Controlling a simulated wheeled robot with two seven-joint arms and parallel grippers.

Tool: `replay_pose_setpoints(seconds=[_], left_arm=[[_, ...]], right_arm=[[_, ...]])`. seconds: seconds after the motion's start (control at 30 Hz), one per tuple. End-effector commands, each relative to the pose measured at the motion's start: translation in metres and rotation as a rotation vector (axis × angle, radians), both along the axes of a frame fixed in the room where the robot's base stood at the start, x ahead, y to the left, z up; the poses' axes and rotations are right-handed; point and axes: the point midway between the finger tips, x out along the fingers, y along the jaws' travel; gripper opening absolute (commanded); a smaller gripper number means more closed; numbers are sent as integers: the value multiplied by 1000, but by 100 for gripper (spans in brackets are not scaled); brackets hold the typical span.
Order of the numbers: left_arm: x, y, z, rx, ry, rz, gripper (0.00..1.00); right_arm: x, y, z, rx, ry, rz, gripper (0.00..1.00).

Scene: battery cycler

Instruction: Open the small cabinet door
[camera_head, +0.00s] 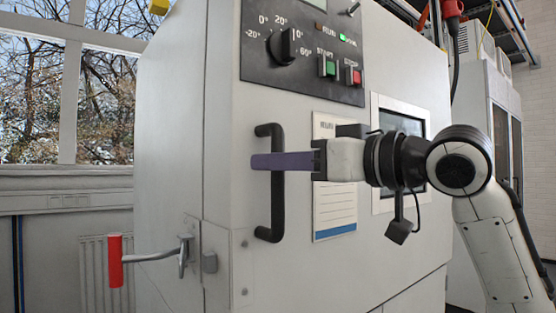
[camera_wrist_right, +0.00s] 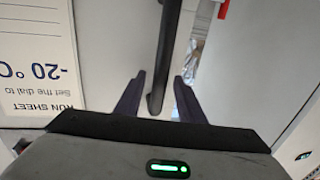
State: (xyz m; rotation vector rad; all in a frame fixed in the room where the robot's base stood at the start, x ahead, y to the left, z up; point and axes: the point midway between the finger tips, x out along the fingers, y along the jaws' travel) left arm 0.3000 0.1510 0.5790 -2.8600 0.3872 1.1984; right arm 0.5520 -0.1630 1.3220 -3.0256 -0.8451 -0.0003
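The cabinet (camera_head: 225,190) has a pale grey front door (camera_head: 385,262) that looks shut. A black vertical bar handle (camera_head: 277,207) is mounted on it. My right gripper (camera_head: 258,161) reaches in from the right, with a purple finger crossing in front of the handle's middle. In the right wrist view, the two fingers of my right gripper (camera_wrist_right: 160,78) are apart, and the handle (camera_wrist_right: 170,45) runs between them with visible gaps on both sides. A lever with a red grip (camera_head: 116,262) sticks out left from a latch at the cabinet's edge. My left gripper is not in view.
A control panel (camera_head: 310,50) with a dial and buttons is above the handle. A paper run sheet (camera_head: 335,205) and a framed window (camera_head: 432,125) are right of the handle, partly behind my right arm. Free room shows left of the cabinet, before the radiator (camera_head: 95,275).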

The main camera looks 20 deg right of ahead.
Motion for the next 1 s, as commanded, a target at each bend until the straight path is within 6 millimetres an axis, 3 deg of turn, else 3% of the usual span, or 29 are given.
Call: replay_pose_setpoints(seconds=[0.37,0.5,0.6,1.0], left_arm=[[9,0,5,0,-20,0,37],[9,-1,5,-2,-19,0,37],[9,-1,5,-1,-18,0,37],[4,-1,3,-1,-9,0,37]], right_arm=[[6,3,0,-1,-1,-1,36],[6,3,0,0,0,-1,12],[6,3,0,0,0,-1,0],[-1,0,-1,-1,1,11,0]])
